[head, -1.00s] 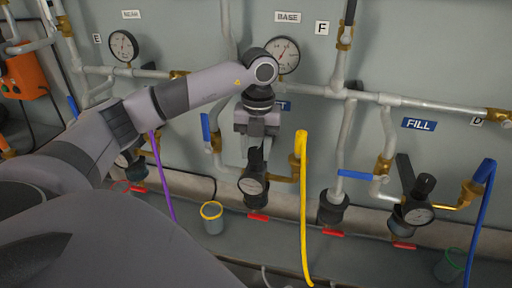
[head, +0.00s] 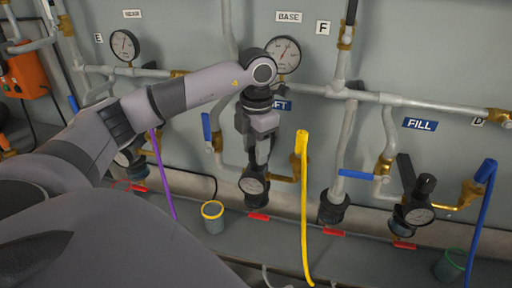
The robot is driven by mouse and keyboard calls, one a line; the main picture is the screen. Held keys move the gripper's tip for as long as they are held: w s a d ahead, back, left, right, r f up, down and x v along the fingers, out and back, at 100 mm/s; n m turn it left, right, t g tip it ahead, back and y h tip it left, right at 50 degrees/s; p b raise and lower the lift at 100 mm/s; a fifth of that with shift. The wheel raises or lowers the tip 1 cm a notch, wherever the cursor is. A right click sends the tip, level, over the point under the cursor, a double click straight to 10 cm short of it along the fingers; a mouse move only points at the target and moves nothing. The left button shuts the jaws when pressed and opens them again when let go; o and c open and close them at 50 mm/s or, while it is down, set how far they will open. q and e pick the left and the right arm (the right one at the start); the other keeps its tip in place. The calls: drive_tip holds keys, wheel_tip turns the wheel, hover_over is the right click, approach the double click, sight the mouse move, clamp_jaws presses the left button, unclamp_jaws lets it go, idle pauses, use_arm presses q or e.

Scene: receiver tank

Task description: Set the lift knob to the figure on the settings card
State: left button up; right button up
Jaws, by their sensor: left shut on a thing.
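The lift regulator, below the partly covered LIFT label (head: 283,105), carries a small round dial (head: 252,186) on its front. My left gripper (head: 256,166) reaches down from above and is shut on the lift knob on top of the regulator. The fingers and gripper body hide most of the knob. The figure on the small dial is too small to read. I see no settings card in this view. My right gripper is not in view.
The BASE gauge (head: 283,55) is on the wall behind my left wrist. A yellow hose (head: 304,210) hangs just right of the regulator. A grey cup with a yellow rim (head: 213,223) stands at left. The FILL regulator (head: 413,214) stands at right.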

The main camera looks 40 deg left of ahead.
use_arm(q)
drive_tip(key=m, duration=0.5)
drive_tip(key=shift+a+m, duration=0.1)
drive_tip(key=shift+m, duration=0.2)
drive_tip(key=shift+r+m, duration=0.1)
drive_tip(key=shift+m, duration=2.2)
drive_tip(key=shift+w, duration=0.1)
drive_tip(key=o, duration=1.1)
drive_tip(key=shift+c, duration=0.2)
drive_tip(key=shift+s+r+b, duration=0.2)
drive_tip(key=shift+r+b, duration=0.1)
drive_tip(key=shift+r, duration=3.25)
